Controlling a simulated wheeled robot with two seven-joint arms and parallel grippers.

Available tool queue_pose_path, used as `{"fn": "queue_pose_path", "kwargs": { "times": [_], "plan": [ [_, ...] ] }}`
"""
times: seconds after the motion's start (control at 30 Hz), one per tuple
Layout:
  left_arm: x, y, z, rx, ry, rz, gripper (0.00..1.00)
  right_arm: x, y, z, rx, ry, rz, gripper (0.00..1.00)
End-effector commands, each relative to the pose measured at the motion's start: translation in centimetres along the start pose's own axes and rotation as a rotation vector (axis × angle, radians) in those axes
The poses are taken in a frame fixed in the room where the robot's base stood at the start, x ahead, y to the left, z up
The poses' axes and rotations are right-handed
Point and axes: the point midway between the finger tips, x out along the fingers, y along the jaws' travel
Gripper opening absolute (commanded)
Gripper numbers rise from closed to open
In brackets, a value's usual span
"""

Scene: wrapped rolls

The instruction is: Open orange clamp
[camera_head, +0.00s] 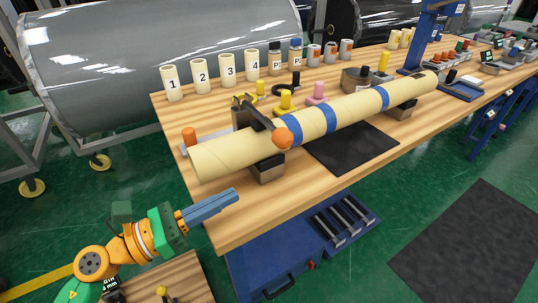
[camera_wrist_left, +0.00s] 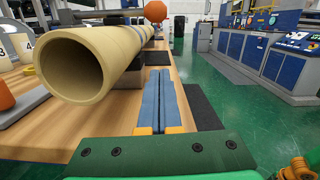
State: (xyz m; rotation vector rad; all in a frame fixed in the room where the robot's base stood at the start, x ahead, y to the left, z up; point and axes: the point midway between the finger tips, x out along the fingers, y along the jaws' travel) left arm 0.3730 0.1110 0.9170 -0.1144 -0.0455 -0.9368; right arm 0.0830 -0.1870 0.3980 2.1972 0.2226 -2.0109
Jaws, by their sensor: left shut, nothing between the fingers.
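The clamp is a dark bar (camera_head: 258,113) that runs over the near part of the long tan roll (camera_head: 226,150) and ends in an orange ball knob (camera_head: 283,138) on the roll's near side. The knob also shows at the top of the left wrist view (camera_wrist_left: 155,11), beyond my fingers. My right gripper is out of view.
The roll has blue bands and rests on dark blocks (camera_head: 268,170) on the wooden table (camera_head: 230,228). A smaller orange knob (camera_head: 189,134) stands by the roll's left end. Numbered cups (camera_head: 201,76) line the back. A black mat (camera_head: 352,147) lies in front of the roll.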

Motion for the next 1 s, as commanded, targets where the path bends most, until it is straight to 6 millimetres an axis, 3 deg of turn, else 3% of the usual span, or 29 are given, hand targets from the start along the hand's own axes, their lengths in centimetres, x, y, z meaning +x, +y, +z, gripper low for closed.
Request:
{"fn": "queue_pose_path", "kwargs": {
  "times": [0.13,0.43,0.5,0.63,1.0],
  "plan": [
    [2.9,0.0,0.8,-0.002,-0.005,-0.001,0.0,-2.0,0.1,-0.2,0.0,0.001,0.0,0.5],
    [9.4,-0.1,0.7,-0.002,-0.004,-0.003,0.0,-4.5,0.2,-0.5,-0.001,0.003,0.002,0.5],
    [9.7,-0.1,2.2,0.002,-0.002,-0.001,0.0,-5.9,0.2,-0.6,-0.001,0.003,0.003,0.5],
    [10.0,-0.1,3.6,0.001,0.0,-0.001,0.0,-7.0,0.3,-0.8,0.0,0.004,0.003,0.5],
    [10.2,0.0,4.0,-0.001,0.0,-0.001,0.0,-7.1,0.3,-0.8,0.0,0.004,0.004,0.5]
  ]
}}
